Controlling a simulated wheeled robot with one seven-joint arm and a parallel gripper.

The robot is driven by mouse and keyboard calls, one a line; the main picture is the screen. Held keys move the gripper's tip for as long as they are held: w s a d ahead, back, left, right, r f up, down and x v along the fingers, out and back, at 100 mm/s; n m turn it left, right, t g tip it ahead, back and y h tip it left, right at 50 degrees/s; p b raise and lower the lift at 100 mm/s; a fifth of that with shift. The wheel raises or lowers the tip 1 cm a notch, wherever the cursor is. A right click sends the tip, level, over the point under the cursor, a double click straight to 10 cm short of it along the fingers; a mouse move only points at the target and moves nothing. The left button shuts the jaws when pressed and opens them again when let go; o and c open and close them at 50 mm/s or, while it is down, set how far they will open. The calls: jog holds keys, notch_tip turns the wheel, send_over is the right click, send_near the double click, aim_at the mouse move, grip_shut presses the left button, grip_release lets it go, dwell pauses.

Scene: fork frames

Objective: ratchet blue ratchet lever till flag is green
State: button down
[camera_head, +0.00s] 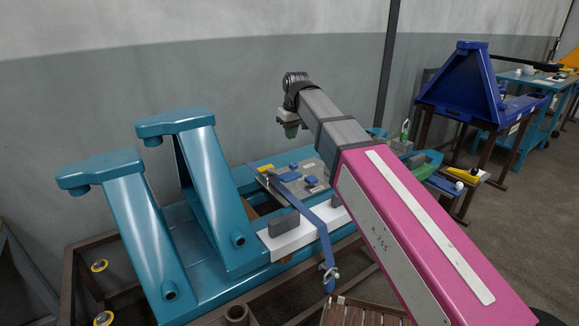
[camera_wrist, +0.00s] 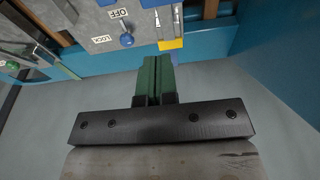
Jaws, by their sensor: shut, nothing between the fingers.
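A blue ratchet lever (camera_head: 288,176) appears to lie at the top of a long blue strap (camera_head: 308,215) on the teal fixture in the head view. In the wrist view a small blue part (camera_wrist: 152,3) shows at the top edge by a metal channel, and I cannot tell whether it is the lever. A yellow block (camera_wrist: 171,44) sits at the channel's near end; I cannot tell whether it is the flag, and no green flag is clear. My gripper (camera_head: 291,131) hangs above the fixture, apart from it. Its green fingers (camera_wrist: 157,80) are together and empty.
A grey panel (camera_wrist: 95,22) bears OFF and LOCK labels and a blue knob (camera_wrist: 127,40). Two tall teal arms (camera_head: 210,190) rise left of the strap. A grey wall (camera_head: 240,75) stands close behind. A dark blue stand (camera_head: 470,85) is at the right.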

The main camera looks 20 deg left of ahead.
jog(key=shift+f, duration=0.1)
send_near(294, 176)
jog(key=w+a+f, duration=0.1)
jog(key=f, duration=0.1)
jog(key=w+a+f, duration=0.1)
jog(key=f, duration=0.1)
jog(key=w+a+f, duration=0.1)
jog(key=a+f, duration=0.1)
jog(key=shift+w, duration=0.2)
jog(key=shift+s+d+f, duration=0.1)
jog(key=shift+d+f, duration=0.05)
jog(key=shift+f, duration=0.5)
jog(key=shift+s+d+f+t+y, duration=0.2)
jog(key=shift+d+f, duration=0.05)
jog(key=shift+f, duration=0.2)
jog(key=shift+s+d+f+t+y, duration=0.2)
jog(key=shift+d+f, duration=0.05)
jog(key=shift+f, duration=0.15)
jog(key=shift+s+d+f+t+y, duration=0.15)
jog(key=shift+d+f+t+y, duration=0.15)
jog(key=shift+f, duration=0.3)
jog(key=shift+s+d+f+t+y, duration=0.1)
jog(key=shift+s+f+t+y, duration=0.1)
jog(key=shift+f+y, duration=0.3)
jog(key=shift+f, duration=2)
jog(key=shift+d, duration=0.1)
jog(key=shift+r, duration=0.1)
